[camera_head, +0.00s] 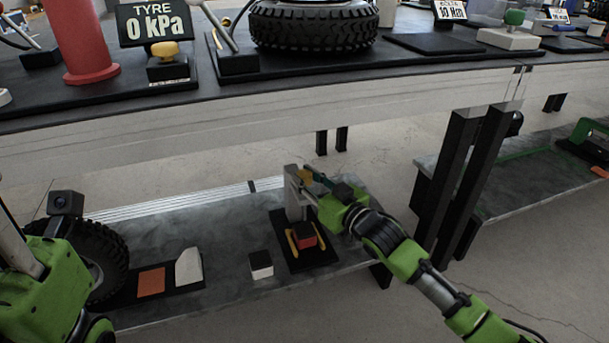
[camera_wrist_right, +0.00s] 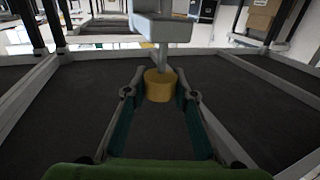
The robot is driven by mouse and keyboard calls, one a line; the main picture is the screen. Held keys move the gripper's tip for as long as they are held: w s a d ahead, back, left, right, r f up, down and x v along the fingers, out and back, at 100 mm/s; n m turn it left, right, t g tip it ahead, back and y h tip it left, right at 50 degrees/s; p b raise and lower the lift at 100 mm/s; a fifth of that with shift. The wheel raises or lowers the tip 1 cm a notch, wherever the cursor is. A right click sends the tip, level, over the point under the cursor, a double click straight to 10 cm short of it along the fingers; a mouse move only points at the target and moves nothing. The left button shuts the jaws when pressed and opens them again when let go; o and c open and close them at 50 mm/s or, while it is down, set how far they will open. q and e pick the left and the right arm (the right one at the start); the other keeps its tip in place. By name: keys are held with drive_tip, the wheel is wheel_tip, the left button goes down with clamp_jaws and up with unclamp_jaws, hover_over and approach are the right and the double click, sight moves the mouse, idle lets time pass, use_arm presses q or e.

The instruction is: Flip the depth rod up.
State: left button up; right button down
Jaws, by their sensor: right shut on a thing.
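A grey upright stand (camera_head: 293,198) rises from a small black base on the lower shelf. A yellow knob (camera_head: 306,176) shows near its top, partly hidden by my right gripper (camera_head: 315,182). In the right wrist view a thin grey rod (camera_wrist_right: 166,58) runs from a pale block (camera_wrist_right: 160,27) to the yellow knob (camera_wrist_right: 159,86). This looks like the depth rod. The two fingers of my right gripper (camera_wrist_right: 159,92) are shut on the yellow knob, one on each side. My left arm shows at the lower left, but its fingers are not in view.
On the stand's base (camera_head: 318,257) are a red block with a black top (camera_head: 304,236) and yellow strips. A black-and-white block (camera_head: 261,265) stands to its left. Black posts (camera_head: 470,180) rise to the right. The upper bench (camera_head: 230,120) overhangs behind.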

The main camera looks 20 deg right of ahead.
drive_tip(key=shift+r, duration=0.3)
drive_tip(key=c, duration=1.6)
unclamp_jaws()
drive_tip(key=shift+c, duration=0.2)
drive_tip(key=shift+f, duration=0.1)
drive_tip(key=shift+s+d, duration=0.15)
drive_tip(key=shift+s, duration=0.3)
drive_tip(key=v, duration=1.1)
